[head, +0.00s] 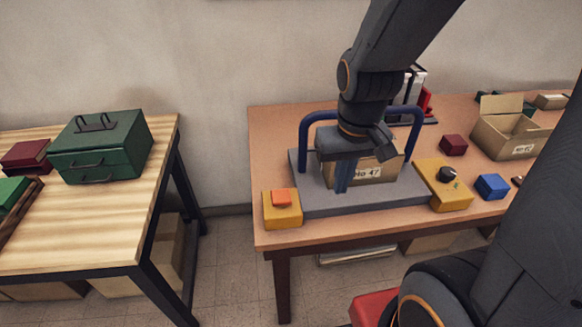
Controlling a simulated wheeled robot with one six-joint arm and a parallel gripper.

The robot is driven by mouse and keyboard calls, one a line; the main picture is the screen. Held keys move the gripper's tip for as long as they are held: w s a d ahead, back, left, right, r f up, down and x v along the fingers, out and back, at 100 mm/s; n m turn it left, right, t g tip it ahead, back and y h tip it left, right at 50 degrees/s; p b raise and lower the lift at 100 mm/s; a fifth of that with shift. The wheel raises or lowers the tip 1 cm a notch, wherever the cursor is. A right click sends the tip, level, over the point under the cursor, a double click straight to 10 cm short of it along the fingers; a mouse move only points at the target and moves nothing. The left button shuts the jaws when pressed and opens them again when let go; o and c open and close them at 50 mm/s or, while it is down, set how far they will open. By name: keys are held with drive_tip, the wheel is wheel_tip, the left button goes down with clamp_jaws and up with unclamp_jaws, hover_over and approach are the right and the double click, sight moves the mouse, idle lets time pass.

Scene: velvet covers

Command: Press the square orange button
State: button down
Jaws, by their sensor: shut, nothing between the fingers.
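The square orange button (282,197) sits on top of a yellow box (282,212) at the front left corner of the brown table (275,130). My gripper (341,188) points down over the grey platform (400,195), to the right of the orange button and apart from it. Its fingers are shut and hold nothing. They are in front of a cardboard box labelled "No 47" (378,171), and I cannot tell whether they touch it.
Dark blue posts (304,148) rise from the platform. A yellow box with a black knob (443,187), a blue cube (492,186), a dark red cube (454,145) and an open carton (505,137) are to the right. A wooden table (100,215) with a green toolbox (101,148) stands left, across a gap.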

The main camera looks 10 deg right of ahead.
drive_tip(key=shift+w+d, duration=0.15)
wheel_tip(320, 180, up, 7)
drive_tip(key=g+p, duration=0.1)
hover_over(280, 195)
drive_tip(key=shift+f, duration=0.2)
wheel_tip(280, 195, down, 14)
drive_tip(key=p, duration=0.4)
idle(0.3)
